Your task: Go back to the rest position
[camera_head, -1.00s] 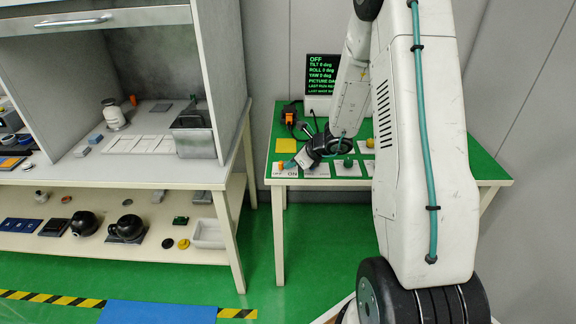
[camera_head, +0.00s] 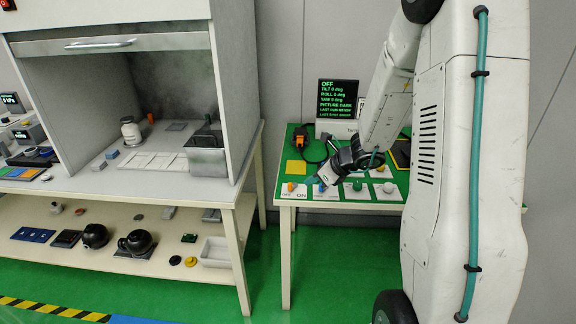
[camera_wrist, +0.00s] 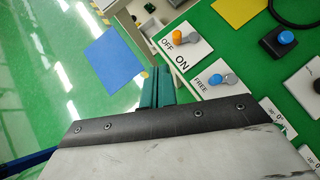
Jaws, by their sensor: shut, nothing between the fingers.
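My gripper (camera_head: 312,181) is at the front left of the green-topped table (camera_head: 284,203), above the row of white control plates. Its two teal fingers are together and empty, and they also show in the wrist view (camera_wrist: 157,90). In that view the fingers lie left of the OFF/ON plate (camera_wrist: 184,48), with its orange knob, and the FREE plate (camera_wrist: 214,80), with its blue and grey knob. I cannot tell the height of the fingertips above the table. My arm reaches down from the upper right and hides part of the table.
A black display (camera_head: 338,98) at the back reads OFF, with tilt, roll and yaw at 0 deg. A yellow square (camera_head: 296,167) and an orange-and-black device (camera_head: 301,138) lie on the table. A hooded bench (camera_head: 225,80) stands to the left. Green floor shows between them.

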